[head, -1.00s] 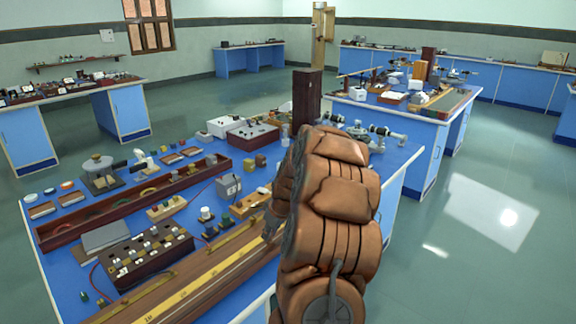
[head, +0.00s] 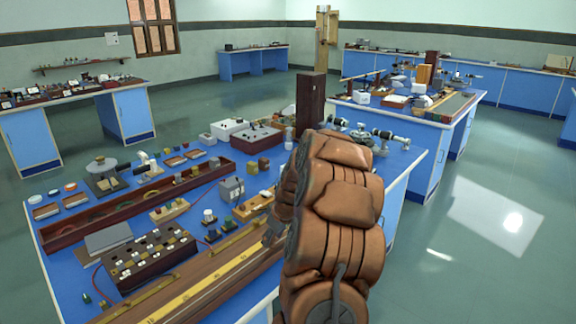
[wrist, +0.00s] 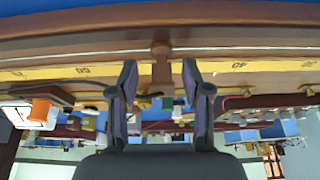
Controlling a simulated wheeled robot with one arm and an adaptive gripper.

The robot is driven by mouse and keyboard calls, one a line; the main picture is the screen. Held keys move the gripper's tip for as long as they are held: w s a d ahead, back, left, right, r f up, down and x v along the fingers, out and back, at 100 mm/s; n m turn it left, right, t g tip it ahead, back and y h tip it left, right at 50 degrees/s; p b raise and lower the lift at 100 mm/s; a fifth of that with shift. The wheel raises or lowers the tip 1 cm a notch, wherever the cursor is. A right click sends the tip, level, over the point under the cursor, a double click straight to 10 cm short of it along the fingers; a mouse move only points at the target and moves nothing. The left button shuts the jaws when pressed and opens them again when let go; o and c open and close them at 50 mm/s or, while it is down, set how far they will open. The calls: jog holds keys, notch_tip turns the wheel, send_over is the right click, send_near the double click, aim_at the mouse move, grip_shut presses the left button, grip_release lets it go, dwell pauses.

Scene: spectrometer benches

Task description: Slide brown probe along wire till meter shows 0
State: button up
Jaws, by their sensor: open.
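The brown probe (wrist: 161,72) shows in the wrist view as a small brown block with a round knob, standing over the yellow scale and the thin wire (wrist: 110,51). My gripper (wrist: 160,78) is open, with one dark finger on each side of the probe and a gap on both sides. The probe lies between the marks that look like 50 and 40. In the head view the long wooden wire board (head: 210,288) runs along the bench's near edge, and my arm hides the probe. My gripper tip (head: 273,232) is partly visible there. No meter reading is legible.
A dark resistance box (head: 148,262), a grey box (head: 231,188) and small terminals crowd the blue bench (head: 75,240) behind the board. A tall dark post (head: 310,100) stands beyond my arm. Open floor (head: 490,260) lies to the right.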

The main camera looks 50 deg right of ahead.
jog(key=shift+r, duration=0.15)
jog(key=v, duration=1.1)
jog(key=shift+s+r, duration=0.25)
jog(key=shift+r, duration=0.1)
